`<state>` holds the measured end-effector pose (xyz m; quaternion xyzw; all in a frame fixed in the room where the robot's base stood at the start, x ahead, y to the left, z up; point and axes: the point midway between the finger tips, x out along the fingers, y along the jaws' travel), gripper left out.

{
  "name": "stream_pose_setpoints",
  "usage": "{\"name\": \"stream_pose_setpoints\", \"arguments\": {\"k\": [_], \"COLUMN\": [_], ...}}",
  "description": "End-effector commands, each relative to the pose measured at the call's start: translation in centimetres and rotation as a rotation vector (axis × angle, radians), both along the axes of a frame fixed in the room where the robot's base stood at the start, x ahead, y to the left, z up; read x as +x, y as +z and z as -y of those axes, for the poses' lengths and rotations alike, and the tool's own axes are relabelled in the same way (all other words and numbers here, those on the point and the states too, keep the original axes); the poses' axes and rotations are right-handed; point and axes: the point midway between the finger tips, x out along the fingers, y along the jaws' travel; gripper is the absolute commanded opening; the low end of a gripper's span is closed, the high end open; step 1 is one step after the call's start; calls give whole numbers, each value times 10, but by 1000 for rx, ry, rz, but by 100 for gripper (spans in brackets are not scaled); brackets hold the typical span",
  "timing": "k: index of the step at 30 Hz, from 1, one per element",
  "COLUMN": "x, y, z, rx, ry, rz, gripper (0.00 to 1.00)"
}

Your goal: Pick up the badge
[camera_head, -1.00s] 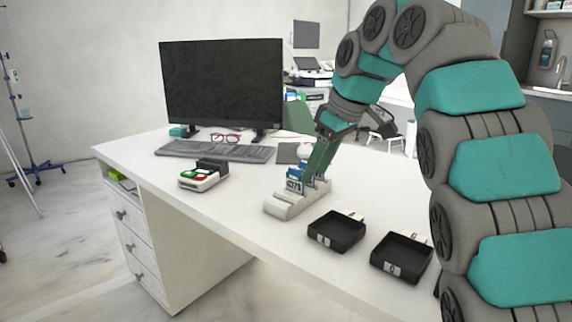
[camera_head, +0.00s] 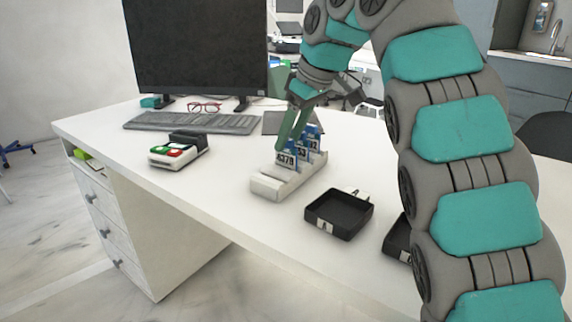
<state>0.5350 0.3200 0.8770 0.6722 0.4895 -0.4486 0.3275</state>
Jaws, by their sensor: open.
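Several badges stand upright in a pale grey slotted rack (camera_head: 269,186) on the white desk. The front badge (camera_head: 285,160) is white and blue and reads something like "4379". More badges (camera_head: 314,137) stand behind it. My gripper (camera_head: 287,143) comes down from above with its green fingers open. The fingertips are at the top of the front badge and partly cover it. I cannot tell whether they touch it.
A black tray (camera_head: 338,214) lies in front of the rack, and a second tray (camera_head: 397,242) is partly hidden by my arm. A card terminal (camera_head: 178,151), keyboard (camera_head: 190,122), red glasses (camera_head: 204,107) and monitor (camera_head: 197,45) stand to the left. The desk's front left is clear.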

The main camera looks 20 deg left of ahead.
Motion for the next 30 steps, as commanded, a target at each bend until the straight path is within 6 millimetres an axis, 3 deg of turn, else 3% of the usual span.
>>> {"name": "stream_pose_setpoints", "arguments": {"k": [1,16,30], "x": [0,3,3], "y": [-13,-27,-27], "z": [-2,-10,-10], "rx": [-3,0,0], "ry": [-2,-2,-2], "rz": [-2,-1,-1], "gripper": [56,56,3]}}
